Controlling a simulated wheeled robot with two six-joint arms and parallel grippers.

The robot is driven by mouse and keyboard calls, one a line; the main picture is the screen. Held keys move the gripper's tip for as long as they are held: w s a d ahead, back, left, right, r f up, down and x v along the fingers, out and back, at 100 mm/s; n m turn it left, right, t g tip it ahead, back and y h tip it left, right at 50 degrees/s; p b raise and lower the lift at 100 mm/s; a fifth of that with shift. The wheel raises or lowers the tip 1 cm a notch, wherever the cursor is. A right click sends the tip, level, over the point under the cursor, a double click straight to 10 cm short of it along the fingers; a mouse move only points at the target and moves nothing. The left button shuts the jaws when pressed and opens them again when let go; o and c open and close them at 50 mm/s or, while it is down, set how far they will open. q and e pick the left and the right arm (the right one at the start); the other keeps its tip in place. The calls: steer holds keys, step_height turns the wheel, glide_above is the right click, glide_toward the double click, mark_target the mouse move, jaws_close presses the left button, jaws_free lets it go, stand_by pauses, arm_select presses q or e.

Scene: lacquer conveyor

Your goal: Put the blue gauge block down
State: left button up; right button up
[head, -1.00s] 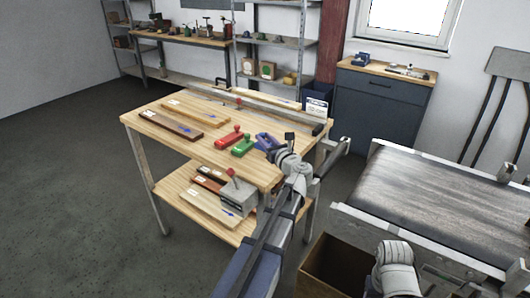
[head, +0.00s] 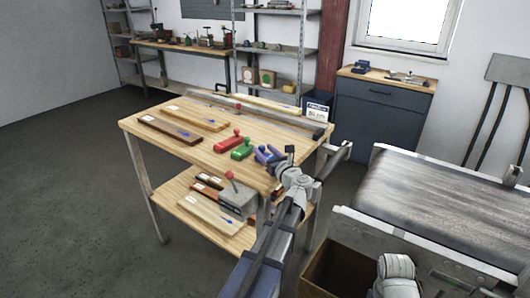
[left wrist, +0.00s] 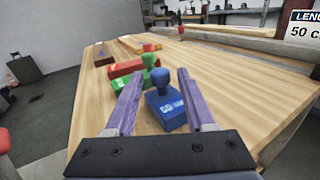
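The blue gauge block (left wrist: 168,110) has a round blue knob and a pale number label on its near face. In the left wrist view it stands upright on the wooden bench top (left wrist: 230,80), between the purple fingers of my left gripper (left wrist: 157,88). The fingers are spread, with a gap on each side of the block. In the head view my left gripper (head: 268,154) is over the bench's right part and partly hides the block. A green block (head: 240,150) and a red block (head: 226,145) stand to its left.
Wooden strips (head: 168,130) lie at the bench's left. A long rail (head: 260,108) runs along the back edge. A grey block with a red knob (head: 237,200) is on the lower shelf. A conveyor (head: 440,205) stands at right, near an open brown box (head: 345,270).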

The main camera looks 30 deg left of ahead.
arm_select(q)
steer(key=shift+o, duration=0.3)
steer(key=shift+r, duration=0.15)
steer(key=v, duration=1.2)
